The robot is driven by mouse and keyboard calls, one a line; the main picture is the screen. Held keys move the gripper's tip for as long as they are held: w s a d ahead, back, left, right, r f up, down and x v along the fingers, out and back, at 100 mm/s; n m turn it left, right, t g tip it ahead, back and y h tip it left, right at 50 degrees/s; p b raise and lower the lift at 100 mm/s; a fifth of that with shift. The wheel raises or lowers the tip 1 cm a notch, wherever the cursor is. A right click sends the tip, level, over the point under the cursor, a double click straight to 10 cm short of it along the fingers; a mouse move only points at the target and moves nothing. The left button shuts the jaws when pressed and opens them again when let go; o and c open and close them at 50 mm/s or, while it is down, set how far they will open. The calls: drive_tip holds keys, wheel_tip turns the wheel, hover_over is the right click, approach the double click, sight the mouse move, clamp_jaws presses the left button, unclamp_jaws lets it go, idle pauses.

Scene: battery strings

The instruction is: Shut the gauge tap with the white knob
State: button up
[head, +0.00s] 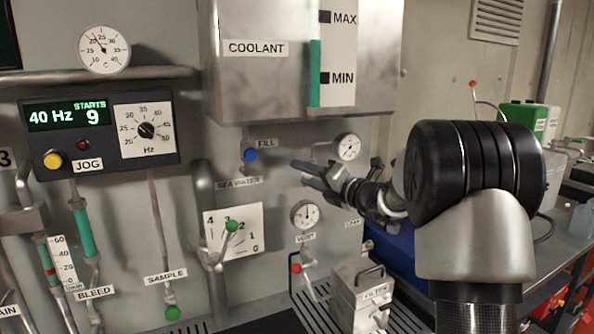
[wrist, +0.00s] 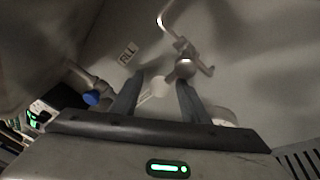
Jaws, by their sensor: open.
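The white knob (wrist: 160,86) is a small pale ball, seen in the wrist view between the two fingers of my gripper (wrist: 161,79). A metal tap body with a bent pipe (wrist: 186,66) is just beyond the right finger. In the head view my gripper (head: 300,173) reaches left along the panel, its fingers apart, below the FILL label. The small round gauge (head: 347,147) is just above my gripper there. The white knob cannot be made out in the head view. My gripper is open; whether a finger touches the knob is unclear.
A blue knob (head: 251,155) is left of my fingertips; it also shows in the wrist view (wrist: 91,98). The coolant tank (head: 270,85) hangs above. Below are a second gauge (head: 304,214), a green-knobbed lever (head: 231,226) and a red knob (head: 296,268).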

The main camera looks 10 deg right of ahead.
drive_tip(key=x, duration=0.3)
drive_tip(key=shift+w+a, duration=0.15)
drive_tip(key=c, duration=1)
